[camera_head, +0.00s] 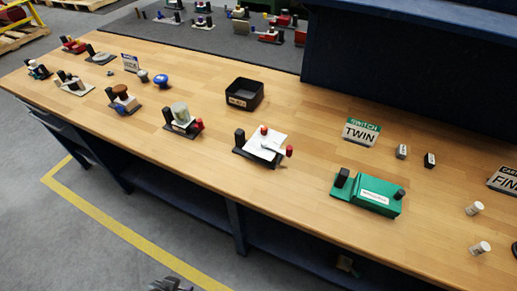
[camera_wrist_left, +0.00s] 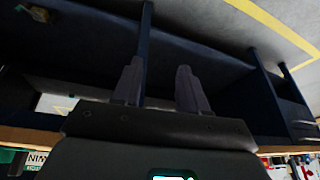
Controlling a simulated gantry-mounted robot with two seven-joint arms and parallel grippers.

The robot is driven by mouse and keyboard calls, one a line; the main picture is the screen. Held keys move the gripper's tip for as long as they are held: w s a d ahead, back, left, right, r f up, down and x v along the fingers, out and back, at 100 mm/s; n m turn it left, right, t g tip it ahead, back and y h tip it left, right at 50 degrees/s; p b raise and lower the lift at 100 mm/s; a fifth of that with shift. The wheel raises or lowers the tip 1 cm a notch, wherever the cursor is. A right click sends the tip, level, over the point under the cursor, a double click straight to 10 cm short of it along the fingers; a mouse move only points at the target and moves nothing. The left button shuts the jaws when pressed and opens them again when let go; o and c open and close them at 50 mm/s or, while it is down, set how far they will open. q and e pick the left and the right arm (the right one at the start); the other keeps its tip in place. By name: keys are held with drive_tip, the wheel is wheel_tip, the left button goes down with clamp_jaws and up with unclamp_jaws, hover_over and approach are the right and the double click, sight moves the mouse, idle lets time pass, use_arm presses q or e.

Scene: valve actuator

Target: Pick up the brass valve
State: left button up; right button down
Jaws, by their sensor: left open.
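I cannot pick out the brass valve with certainty in the head view. A small assembly with a brown round top (camera_head: 122,93) on a dark base stands left of centre on the wooden bench (camera_head: 300,135). Right of it is an assembly with a pale grey-green block (camera_head: 180,114) and a red end. My left gripper (camera_head: 168,285) shows only as a dark tip at the bottom edge, low in front of the bench. In the left wrist view its two fingers (camera_wrist_left: 158,88) are apart with nothing between them. My right gripper is in neither view.
A black bin (camera_head: 244,94), an assembly with a white plate (camera_head: 265,143) and a green box (camera_head: 367,194) stand along the bench. A TWIN sign (camera_head: 361,132) and small cylinders (camera_head: 474,208) are at the right.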

sight(240, 138)
use_arm(q)
drive_tip(key=w+r+m+t, duration=0.1)
drive_tip(key=w+r+t, duration=0.2)
drive_tip(key=w, duration=0.7)
drive_tip(key=w+r+m+t+h, duration=0.1)
drive_tip(key=w+r, duration=0.3)
drive_tip(key=w, duration=0.6)
drive_tip(key=w+r+m+t, duration=0.2)
drive_tip(key=w+r+t, duration=0.2)
drive_tip(key=w, duration=0.7)
drive_tip(key=shift+d+r+m+t, duration=0.25)
drive_tip(key=shift+r+m+t, duration=0.05)
drive_tip(key=shift+r+m, duration=0.1)
drive_tip(key=w+d+g, duration=0.1)
drive_tip(key=w, duration=0.2)
drive_tip(key=w+d+r+g, duration=0.1)
drive_tip(key=w+d, duration=0.1)
drive_tip(key=w, duration=0.1)
drive_tip(key=w+d+r+n+g+h, duration=0.1)
drive_tip(key=w+d+g, duration=0.1)
drive_tip(key=w, duration=0.1)
drive_tip(key=shift+r, duration=0.1)
drive_tip(key=w+d+r+g, duration=0.2)
drive_tip(key=d+r+g, duration=0.3)
drive_tip(key=r, duration=0.2)
drive_tip(key=shift+n, duration=0.4)
drive_tip(key=shift+x, duration=5.75)
drive_tip(key=shift+w, duration=0.15)
